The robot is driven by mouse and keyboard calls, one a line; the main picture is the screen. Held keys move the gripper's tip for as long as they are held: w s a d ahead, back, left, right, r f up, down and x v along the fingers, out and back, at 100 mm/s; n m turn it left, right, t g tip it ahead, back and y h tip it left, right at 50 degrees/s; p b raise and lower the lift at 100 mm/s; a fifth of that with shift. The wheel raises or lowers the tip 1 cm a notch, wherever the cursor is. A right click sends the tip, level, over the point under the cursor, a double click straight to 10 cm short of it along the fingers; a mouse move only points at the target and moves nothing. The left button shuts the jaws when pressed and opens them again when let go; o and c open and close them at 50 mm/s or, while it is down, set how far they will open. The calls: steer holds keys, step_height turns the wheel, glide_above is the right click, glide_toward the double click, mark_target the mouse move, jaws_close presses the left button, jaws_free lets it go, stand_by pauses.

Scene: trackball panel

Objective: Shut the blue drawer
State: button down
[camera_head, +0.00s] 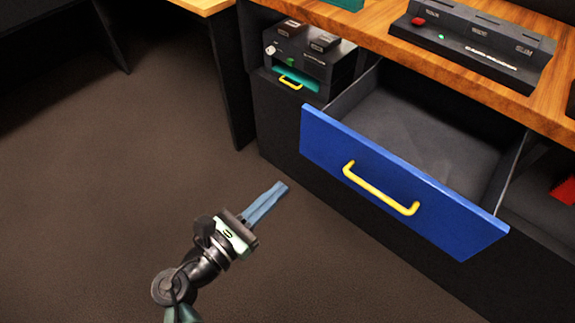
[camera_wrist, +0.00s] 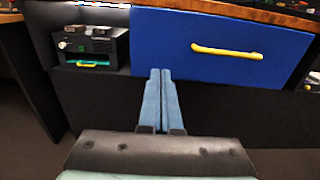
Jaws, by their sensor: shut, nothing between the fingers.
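The blue drawer (camera_head: 325,136) is pulled well out from under the wooden desk top, and its grey inside looks empty. Its front carries a yellow bar handle (camera_head: 380,190). In the wrist view the blue drawer front (camera_wrist: 165,45) is ahead of my gripper, with its handle (camera_wrist: 227,51) up and to the right. My gripper (camera_head: 281,187) is shut and empty, its pale blue fingers together. It is left of the drawer front in the head view, apart from it. In the wrist view the fingertips (camera_wrist: 160,71) overlap the front's lower left part.
A black box (camera_head: 310,65) with a teal slot and small yellow handle sits in an open bay left of the drawer. A dark button panel (camera_head: 470,50) stands on the wooden desk top (camera_head: 375,22). A red object (camera_head: 564,190) is at far right. The floor (camera_head: 110,190) at left is clear.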

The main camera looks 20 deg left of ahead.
mark_target(324, 148)
steer(key=b+x, duration=0.2)
steer(key=x, duration=1)
steer(key=shift+w, duration=0.1)
